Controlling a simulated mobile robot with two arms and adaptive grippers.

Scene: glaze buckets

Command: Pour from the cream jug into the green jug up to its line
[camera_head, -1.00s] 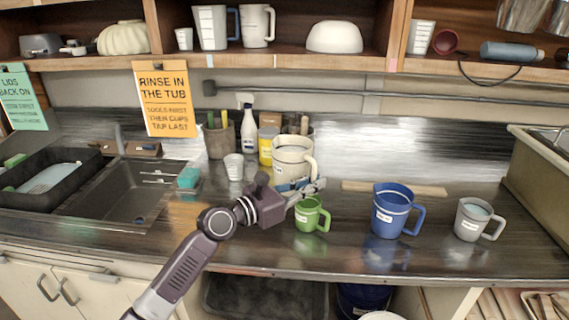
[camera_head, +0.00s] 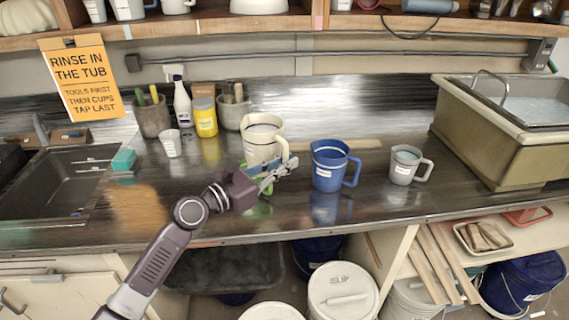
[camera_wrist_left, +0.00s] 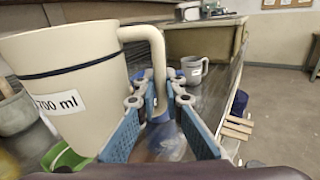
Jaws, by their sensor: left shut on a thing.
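The cream jug (camera_head: 261,147) is upright near the middle of the counter in the head view. In the left wrist view its cream wall (camera_wrist_left: 70,75) shows a dark band and a "700 ml" label. My left gripper (camera_head: 280,175) is shut on its handle, with a blue finger pad on either side (camera_wrist_left: 155,110). The green jug (camera_head: 264,208) is mostly hidden behind my left gripper in the head view; its line cannot be seen. A green part of it (camera_wrist_left: 68,159) shows low beside the cream jug in the left wrist view. My right gripper is out of view.
A blue jug (camera_head: 328,174) and a grey mug (camera_head: 403,170) stand to the right. A wooden strip (camera_head: 350,144) lies behind them. A spray bottle (camera_head: 182,105), yellow tub (camera_head: 205,118) and white cup (camera_head: 171,145) stand at the back left. A large tub (camera_head: 480,140) bounds the right.

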